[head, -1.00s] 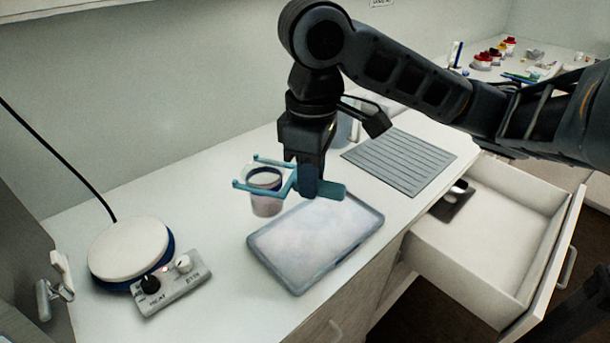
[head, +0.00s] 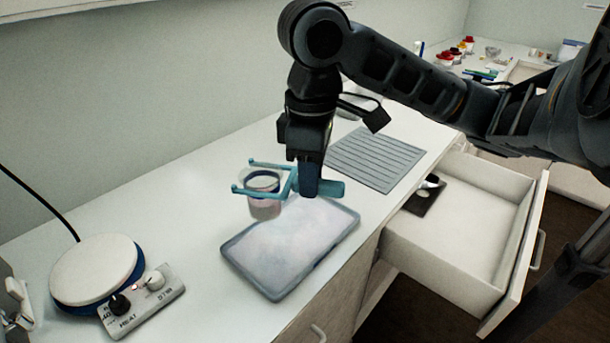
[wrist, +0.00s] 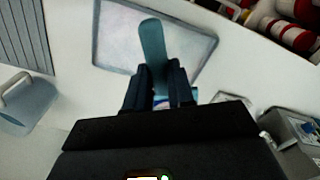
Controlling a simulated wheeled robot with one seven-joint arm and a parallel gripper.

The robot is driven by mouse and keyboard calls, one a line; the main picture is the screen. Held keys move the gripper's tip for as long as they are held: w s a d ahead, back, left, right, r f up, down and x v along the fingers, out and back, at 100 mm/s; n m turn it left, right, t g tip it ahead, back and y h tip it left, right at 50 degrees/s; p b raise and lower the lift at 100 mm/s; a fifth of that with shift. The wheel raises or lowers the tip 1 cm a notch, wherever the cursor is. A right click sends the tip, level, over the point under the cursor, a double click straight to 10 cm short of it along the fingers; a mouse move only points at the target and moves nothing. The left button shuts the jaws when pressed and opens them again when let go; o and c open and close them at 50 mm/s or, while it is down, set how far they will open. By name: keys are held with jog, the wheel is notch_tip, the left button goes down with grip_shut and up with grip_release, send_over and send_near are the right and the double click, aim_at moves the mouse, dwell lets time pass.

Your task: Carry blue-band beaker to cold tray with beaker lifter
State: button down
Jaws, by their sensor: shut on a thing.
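My gripper (head: 308,184) is shut on the teal beaker lifter (head: 331,188), whose handle shows in the wrist view (wrist: 152,42). The lifter's two-pronged fork reaches left around the blue-band beaker (head: 264,208), a clear cup with a dark blue band near its top. The beaker is upright between the prongs and appears held off the counter. The cold tray (head: 237,262), flat and pale with a grey-blue rim, lies on the counter just in front of and below the beaker; it also shows in the wrist view (wrist: 104,50). The beaker is hidden in the wrist view.
A hotplate (head: 95,268) with a control box (head: 145,303) stands at the left. A grey ribbed mat (head: 378,158) lies behind and right of the tray. An open drawer (head: 460,235) juts out at the right. The counter between hotplate and tray is clear.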

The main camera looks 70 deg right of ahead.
jog(key=shift+s+d+f+b, duration=0.2)
jog(key=shift+s+d+b, duration=0.3)
jog(key=shift+s+d, duration=0.45)
jog(key=shift+s+d+f+b, duration=0.15)
jog(key=shift+s+d+b, duration=0.4)
jog(key=shift+s, duration=0.6)
jog(key=shift+f, duration=0.1)
jog(key=shift+f+b, duration=1.8)
jog(key=shift+f, duration=0.35)
jog(key=shift+f+b, duration=1.9)
jog(key=shift+f, duration=0.35)
jog(key=shift+s+d, duration=0.2)
jog(key=shift+s, duration=0.65)
dwell(0.5)
